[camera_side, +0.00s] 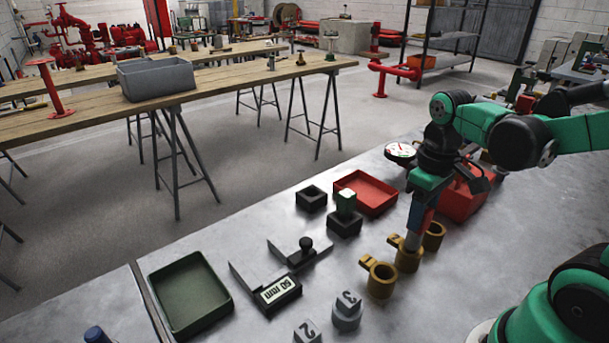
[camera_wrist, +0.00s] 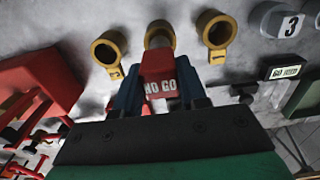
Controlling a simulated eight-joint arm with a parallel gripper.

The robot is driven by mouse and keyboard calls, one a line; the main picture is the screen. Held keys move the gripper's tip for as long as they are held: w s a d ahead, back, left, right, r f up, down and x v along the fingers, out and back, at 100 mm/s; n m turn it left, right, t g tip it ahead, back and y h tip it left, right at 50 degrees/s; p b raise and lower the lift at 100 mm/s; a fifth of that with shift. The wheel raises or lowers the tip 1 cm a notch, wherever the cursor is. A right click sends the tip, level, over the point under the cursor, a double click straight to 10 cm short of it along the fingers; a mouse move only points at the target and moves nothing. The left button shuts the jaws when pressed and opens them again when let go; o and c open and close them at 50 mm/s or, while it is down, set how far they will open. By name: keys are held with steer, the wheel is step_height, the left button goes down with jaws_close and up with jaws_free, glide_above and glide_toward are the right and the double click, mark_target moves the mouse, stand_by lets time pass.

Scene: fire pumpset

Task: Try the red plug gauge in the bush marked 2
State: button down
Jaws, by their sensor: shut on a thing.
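My gripper (camera_side: 421,214) is shut on the red plug gauge (camera_wrist: 158,78), whose red handle reads "NO GO" in the wrist view between my blue fingers. In the side view the gauge points down with its grey end at the mouth of the middle brass bush (camera_side: 406,262); its tag looks like a 2. I cannot tell how far the end is inside. The middle bush also shows in the wrist view (camera_wrist: 158,36), partly hidden by the gauge. Another brass bush (camera_side: 380,281) stands in front and one (camera_side: 435,240) behind.
A green gauge (camera_side: 345,203) stands in a black block (camera_side: 344,224); an empty black block (camera_side: 312,199) and a red tray (camera_side: 365,184) are near it. A caliper (camera_side: 280,293), a green tray (camera_side: 154,289) and numbered grey pieces (camera_side: 347,314) lie left and in front. A red box (camera_side: 465,198) is behind.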

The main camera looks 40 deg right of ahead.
steer(key=shift+f, duration=0.4)
steer(key=shift+r, duration=0.15)
stand_by(1.1)
steer(key=shift+r, duration=1.5)
steer(key=shift+f, duration=1.2)
steer(key=shift+f, duration=0.45)
steer(key=shift+r, duration=0.1)
stand_by(1.1)
steer(key=shift+r, duration=1.55)
